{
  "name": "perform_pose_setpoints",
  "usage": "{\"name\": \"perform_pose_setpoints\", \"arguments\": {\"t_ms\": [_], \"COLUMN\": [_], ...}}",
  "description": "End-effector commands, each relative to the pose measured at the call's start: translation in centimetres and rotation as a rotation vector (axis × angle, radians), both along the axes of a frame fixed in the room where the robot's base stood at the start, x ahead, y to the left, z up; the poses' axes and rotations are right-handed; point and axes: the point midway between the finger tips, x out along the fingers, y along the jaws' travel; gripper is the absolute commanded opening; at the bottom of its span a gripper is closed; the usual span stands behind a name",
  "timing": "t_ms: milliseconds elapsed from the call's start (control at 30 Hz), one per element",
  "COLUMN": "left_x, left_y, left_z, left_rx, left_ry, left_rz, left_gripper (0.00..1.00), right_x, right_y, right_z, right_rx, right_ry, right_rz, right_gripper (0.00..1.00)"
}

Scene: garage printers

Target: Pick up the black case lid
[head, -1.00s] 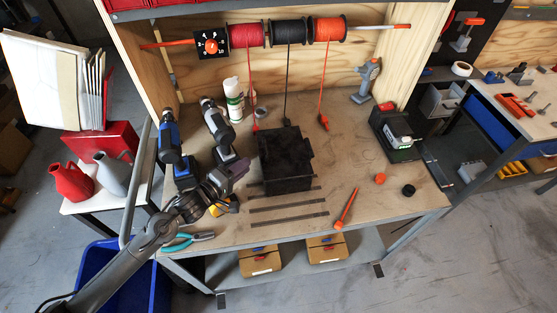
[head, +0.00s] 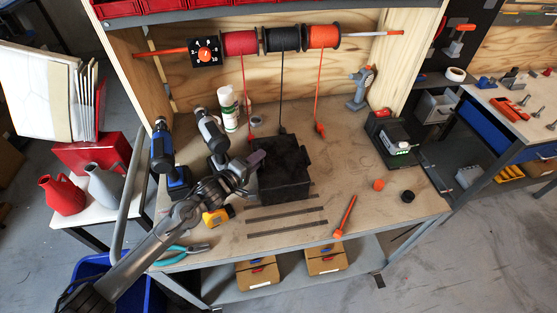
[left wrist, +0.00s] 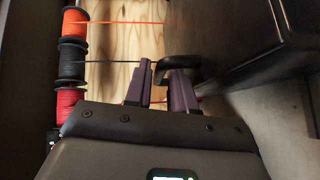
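The black case (head: 285,172) sits on the wooden workbench with its lid down, as far as I can see. In the left wrist view the dark case (left wrist: 235,45) fills the upper right, and a small black loop like a handle (left wrist: 182,63) sticks out of its side. My left gripper (head: 257,158) is at the left side of the case, near its top edge. In the left wrist view its two purple fingers (left wrist: 163,80) stand apart, with the loop right at the tip of the right finger. I cannot tell whether they touch. My right gripper is not in view.
Two drills (head: 167,160) stand left of the case, with a yellow tape measure (head: 216,216) and teal pliers (head: 184,252) nearer the front. Filament spools (head: 282,39) hang above on a rod.

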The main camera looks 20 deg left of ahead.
Motion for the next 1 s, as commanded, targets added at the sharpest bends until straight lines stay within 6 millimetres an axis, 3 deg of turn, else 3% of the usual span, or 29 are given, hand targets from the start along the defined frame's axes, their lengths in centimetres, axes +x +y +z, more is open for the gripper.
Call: {"name": "perform_pose_setpoints", "arguments": {"t_ms": [200, 467, 633, 1000], "left_x": [1.6, 1.7, 1.7, 1.7], "left_y": [-0.7, -0.8, -0.8, -0.8], "left_z": [-0.2, -0.3, -0.3, -0.2], "left_rx": [0.000, 0.000, 0.000, -0.001], "left_ry": [-0.001, -0.001, 0.000, -0.001], "left_rz": [0.001, 0.001, 0.001, 0.001], "left_gripper": [0.24, 0.24, 0.00, 0.00], "right_x": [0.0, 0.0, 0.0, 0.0], "right_y": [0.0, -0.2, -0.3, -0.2], "right_z": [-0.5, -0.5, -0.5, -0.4], "right_rx": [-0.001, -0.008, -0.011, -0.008], "right_ry": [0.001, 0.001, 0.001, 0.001], "right_rz": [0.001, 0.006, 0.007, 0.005], "right_gripper": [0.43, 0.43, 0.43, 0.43]}}
